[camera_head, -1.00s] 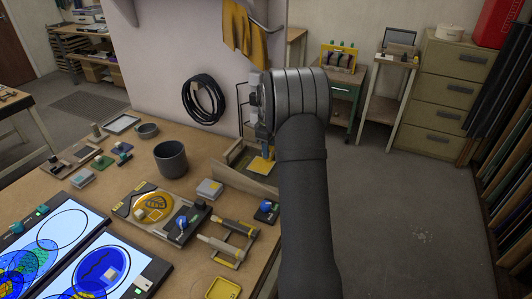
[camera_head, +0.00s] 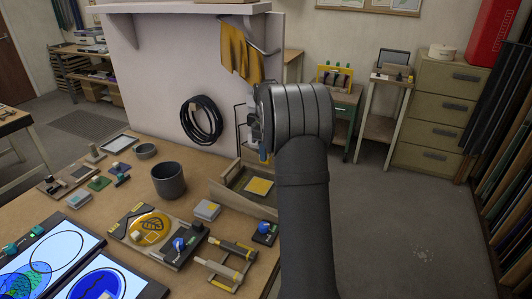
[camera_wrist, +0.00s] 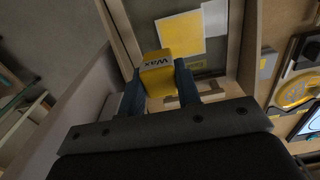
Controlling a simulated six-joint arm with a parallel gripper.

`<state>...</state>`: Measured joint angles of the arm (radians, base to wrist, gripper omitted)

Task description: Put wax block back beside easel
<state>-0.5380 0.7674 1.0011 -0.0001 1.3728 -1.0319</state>
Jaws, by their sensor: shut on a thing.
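My gripper (camera_wrist: 159,82) is shut on a yellow wax block (camera_wrist: 157,76) with a pale label reading "WAX", held between its two blue fingers. In the head view my gripper (camera_head: 263,153) is partly hidden by my own wrist, and the block cannot be made out there. The gripper is over the back part of a shallow wooden tray (camera_head: 227,198) with a yellow square (camera_head: 259,186) lying in it. The tray's wooden rim (camera_wrist: 247,45) and the yellow square (camera_wrist: 181,33) also show in the wrist view. I cannot tell for certain which thing is the easel.
A dark grey cup (camera_head: 168,182) stands left of the tray. A wall with a coiled black hose (camera_head: 202,120) rises behind. Open floor lies right.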

